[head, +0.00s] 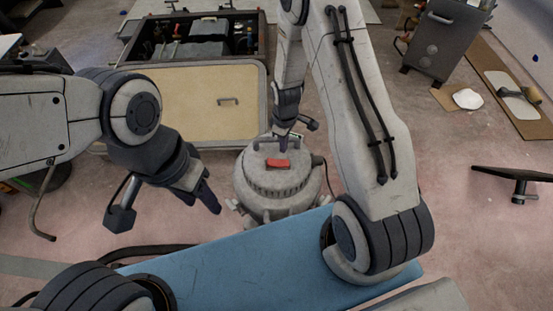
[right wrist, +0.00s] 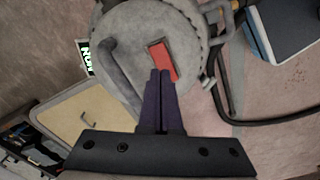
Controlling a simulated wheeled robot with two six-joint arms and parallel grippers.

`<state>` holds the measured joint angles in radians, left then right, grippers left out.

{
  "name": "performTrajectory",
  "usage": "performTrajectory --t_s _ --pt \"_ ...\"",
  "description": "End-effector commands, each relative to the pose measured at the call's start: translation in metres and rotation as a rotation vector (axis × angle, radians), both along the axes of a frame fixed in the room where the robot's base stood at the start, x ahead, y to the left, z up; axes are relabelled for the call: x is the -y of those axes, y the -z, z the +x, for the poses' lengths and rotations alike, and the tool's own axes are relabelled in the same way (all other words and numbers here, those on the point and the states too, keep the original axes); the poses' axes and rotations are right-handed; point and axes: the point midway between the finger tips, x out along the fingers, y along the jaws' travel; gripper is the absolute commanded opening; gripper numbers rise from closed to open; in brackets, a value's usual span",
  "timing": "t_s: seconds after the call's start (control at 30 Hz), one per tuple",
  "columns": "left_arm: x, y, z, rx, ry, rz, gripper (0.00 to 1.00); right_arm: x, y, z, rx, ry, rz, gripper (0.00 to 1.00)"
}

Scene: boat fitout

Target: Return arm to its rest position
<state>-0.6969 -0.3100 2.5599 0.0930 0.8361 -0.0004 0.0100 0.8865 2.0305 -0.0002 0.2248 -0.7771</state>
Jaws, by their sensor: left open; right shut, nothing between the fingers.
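My right gripper (head: 283,148) points down over the top of a round grey machine (head: 262,192) that has a red switch (head: 278,164) and a carry handle. In the right wrist view, the fingers (right wrist: 160,74) are together with nothing between them. Their tips are at the near edge of the red switch (right wrist: 161,58); whether they touch it I cannot tell. My left gripper (head: 210,200) is open and empty, left of the grey machine and apart from it, above the floor.
A blue panel (head: 250,265) lies in front of me. A yellow hatch panel (head: 190,100) with a handle lies behind the machine, below an open toolbox (head: 195,38). A hose runs from the machine's side. A grey cabinet (head: 440,40) stands at the back right.

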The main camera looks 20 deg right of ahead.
Motion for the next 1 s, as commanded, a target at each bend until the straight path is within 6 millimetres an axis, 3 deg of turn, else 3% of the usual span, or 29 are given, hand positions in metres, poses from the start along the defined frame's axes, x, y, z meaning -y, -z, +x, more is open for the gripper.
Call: performTrajectory --t_s 0.43,0.57,0.67,0.77,1.0 --pt "0.000 0.001 0.000 0.000 0.000 0.000 0.50 0.000 0.001 0.000 0.000 0.000 0.000 0.00" --pt "0.000 0.001 0.000 0.000 0.000 0.000 0.50 -0.008 -0.011 0.001 0.006 0.000 0.001 0.00" --pt "0.000 0.001 0.000 0.000 0.000 0.000 0.50 -0.028 -0.040 -0.002 0.015 0.007 0.003 0.00" --pt "0.000 0.001 0.000 0.000 0.000 0.000 0.50 -0.057 -0.081 -0.014 0.022 0.020 0.010 0.00" --pt "0.000 0.001 0.000 0.000 0.000 0.000 0.50 -0.118 -0.174 -0.078 0.026 0.062 0.035 0.00"
